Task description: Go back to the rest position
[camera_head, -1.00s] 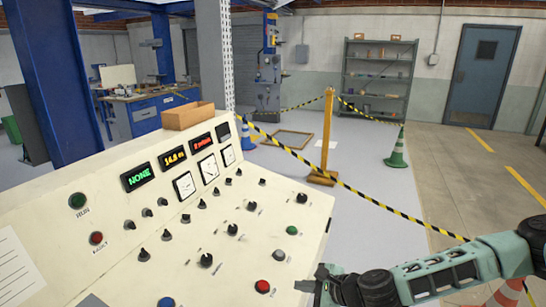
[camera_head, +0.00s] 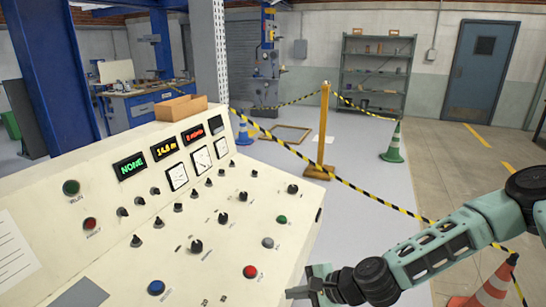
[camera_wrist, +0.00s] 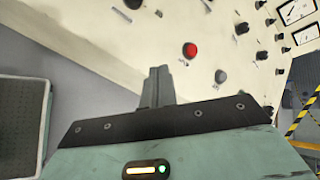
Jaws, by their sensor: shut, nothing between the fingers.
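My gripper (camera_head: 306,285) is at the bottom of the head view, just right of the lower right edge of the cream control panel (camera_head: 100,200). My arm reaches in from the right. In the wrist view my gripper (camera_wrist: 157,75) is shut with nothing in it, its fingers together in front of the panel face. The red button (camera_head: 250,271) is left of the gripper and also shows in the wrist view (camera_wrist: 190,50). I cannot tell the exact gap between the fingertips and the panel.
A yellow-black barrier chain (camera_head: 390,205) hangs from a yellow post (camera_head: 323,130). A green cone (camera_head: 394,145) stands farther back. Grey floor between panel and chain looks clear.

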